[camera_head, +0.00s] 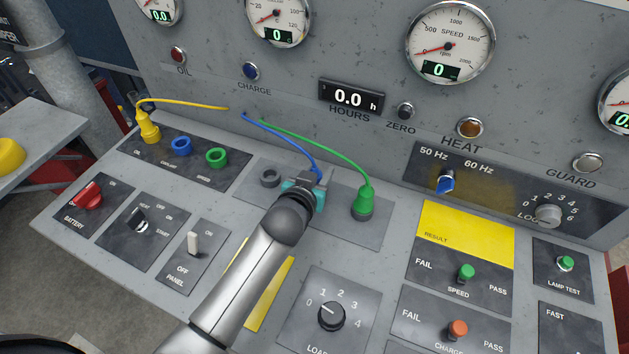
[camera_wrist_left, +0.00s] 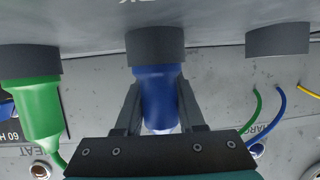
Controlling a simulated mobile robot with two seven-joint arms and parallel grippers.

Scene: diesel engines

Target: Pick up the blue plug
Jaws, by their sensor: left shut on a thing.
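The blue plug (camera_wrist_left: 157,98) sits at the dark middle socket (camera_wrist_left: 155,46) in the left wrist view, its end meeting the socket. My left gripper (camera_wrist_left: 158,115) is shut on it, one finger on each side. In the head view my left gripper (camera_head: 308,188) covers most of the plug and the middle socket. The blue cable (camera_head: 285,137) runs from there up to the back panel. I do not see my right gripper.
A green plug (camera_head: 363,200) stands in the socket to the right, and an empty dark socket (camera_head: 270,178) is to the left. A yellow plug (camera_head: 149,127) stands at far left beside the empty blue socket (camera_head: 181,146) and green socket (camera_head: 216,157). Knobs and switches cover the console in front.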

